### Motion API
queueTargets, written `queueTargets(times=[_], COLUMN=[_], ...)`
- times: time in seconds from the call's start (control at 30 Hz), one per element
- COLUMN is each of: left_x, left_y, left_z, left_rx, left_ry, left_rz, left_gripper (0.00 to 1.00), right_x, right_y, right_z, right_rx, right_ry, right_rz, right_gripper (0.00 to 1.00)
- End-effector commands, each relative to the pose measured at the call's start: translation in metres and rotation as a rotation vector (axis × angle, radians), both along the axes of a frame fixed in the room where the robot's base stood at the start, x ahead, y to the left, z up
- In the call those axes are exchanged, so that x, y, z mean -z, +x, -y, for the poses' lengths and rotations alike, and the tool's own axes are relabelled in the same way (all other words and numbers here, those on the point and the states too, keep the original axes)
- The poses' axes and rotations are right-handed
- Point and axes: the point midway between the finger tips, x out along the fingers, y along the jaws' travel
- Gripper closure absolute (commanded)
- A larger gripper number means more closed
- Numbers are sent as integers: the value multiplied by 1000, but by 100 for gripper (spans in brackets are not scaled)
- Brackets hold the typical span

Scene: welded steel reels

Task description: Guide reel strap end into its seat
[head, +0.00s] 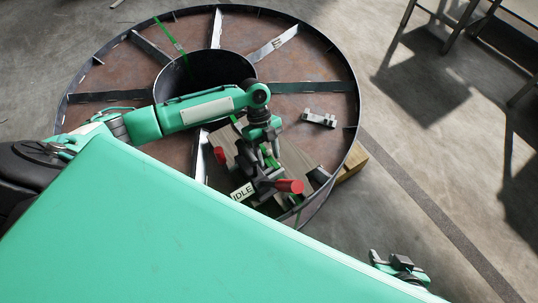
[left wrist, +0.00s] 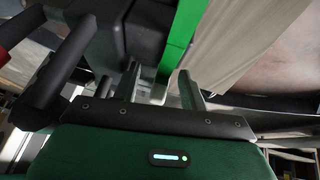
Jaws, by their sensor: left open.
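A large round steel reel (head: 318,85) with radial spokes and a central hub (head: 205,70) fills the upper left of the head view. A green strap (head: 172,36) crosses its far rim towards the hub. My left gripper (head: 264,170) is over the near part of the reel, beside a dark tool with a red handle (head: 290,186). In the left wrist view my left gripper (left wrist: 158,88) has its fingers apart, with a green strip (left wrist: 184,40) just beyond them. The strap's end and its seat cannot be made out. My right gripper (head: 400,268) is partly in view at lower right.
A pale board (head: 226,148) lies inside the reel near the tool. A small grey bracket (head: 319,118) rests on the reel's right side. A wooden block (head: 353,161) is at the reel's right edge. My green body covers the foreground.

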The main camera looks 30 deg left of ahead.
Motion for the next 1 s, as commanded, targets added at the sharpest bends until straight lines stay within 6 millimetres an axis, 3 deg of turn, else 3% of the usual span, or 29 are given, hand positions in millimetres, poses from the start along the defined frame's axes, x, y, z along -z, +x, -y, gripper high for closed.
queueTargets(times=[0.37,1.0], left_x=[-5,-53], left_y=[1,19], left_z=[-1,-23], left_rx=[0,0], left_ry=[0,0], left_rz=[0,-1], left_gripper=[57,57], right_x=[-4,-39], right_y=[0,0], right_z=[0,0], right_rx=[0,0], right_ry=[0,0], right_rz=[-1,-1], right_gripper=[64,64])
